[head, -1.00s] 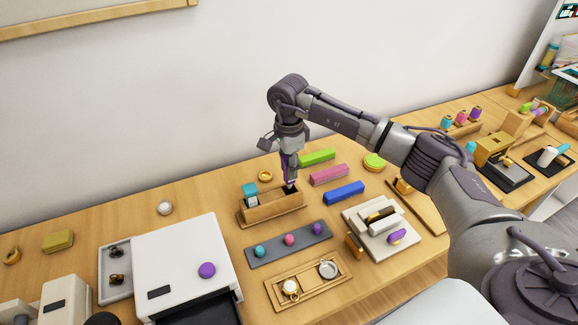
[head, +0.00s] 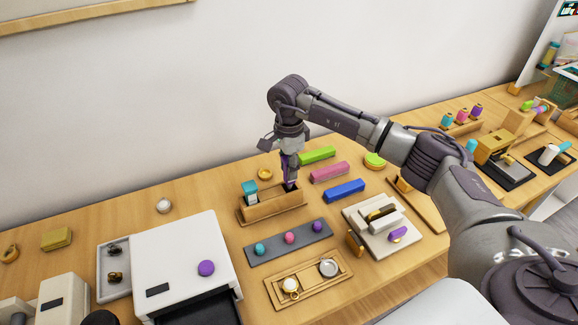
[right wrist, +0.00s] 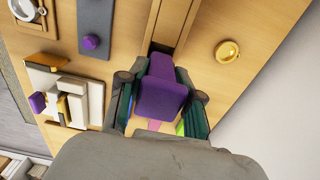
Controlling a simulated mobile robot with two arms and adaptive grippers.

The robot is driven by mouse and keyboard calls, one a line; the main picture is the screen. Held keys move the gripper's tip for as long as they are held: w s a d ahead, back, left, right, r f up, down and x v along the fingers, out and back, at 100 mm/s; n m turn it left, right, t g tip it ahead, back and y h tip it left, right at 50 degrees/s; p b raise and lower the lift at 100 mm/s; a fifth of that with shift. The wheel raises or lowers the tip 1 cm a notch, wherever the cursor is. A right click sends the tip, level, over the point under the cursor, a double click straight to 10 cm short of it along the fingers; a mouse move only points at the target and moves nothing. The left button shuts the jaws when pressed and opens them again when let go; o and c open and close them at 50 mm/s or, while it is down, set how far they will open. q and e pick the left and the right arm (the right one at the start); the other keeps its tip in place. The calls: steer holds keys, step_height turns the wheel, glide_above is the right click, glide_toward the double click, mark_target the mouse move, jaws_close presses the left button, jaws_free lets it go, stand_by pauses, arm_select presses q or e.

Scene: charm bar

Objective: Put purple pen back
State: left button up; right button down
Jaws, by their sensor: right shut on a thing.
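My right gripper (head: 290,180) is shut on the purple pen and points down at the right end of the wooden pen holder (head: 273,208). In the right wrist view, the purple pen (right wrist: 160,98) shows as a thick purple block between the two fingers. A dark slot of the holder shows just beyond it. The pen's lower end is hidden, so I cannot tell how deep it sits in the slot. A teal-topped pen (head: 250,190) stands at the holder's left end. My left gripper is not in view.
Green (head: 317,155), pink (head: 330,172) and blue (head: 344,192) blocks lie right of the holder. A grey strip with colored beads (head: 289,243) and a wooden tray (head: 308,281) lie in front. A gold ring dish (head: 265,173) is behind.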

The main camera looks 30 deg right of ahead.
steer(key=shift+f+b, duration=2.15)
steer(key=shift+f, duration=0.35)
stand_by(2.7)
steer(key=c, duration=0.7)
jaws_free()
steer(key=shift+o, duration=0.2)
steer(key=o, duration=0.6)
steer(key=shift+r, duration=0.15)
step_height(320, 180, up, 12)
steer(key=shift+f, duration=0.1)
steer(key=shift+f, duration=0.15)
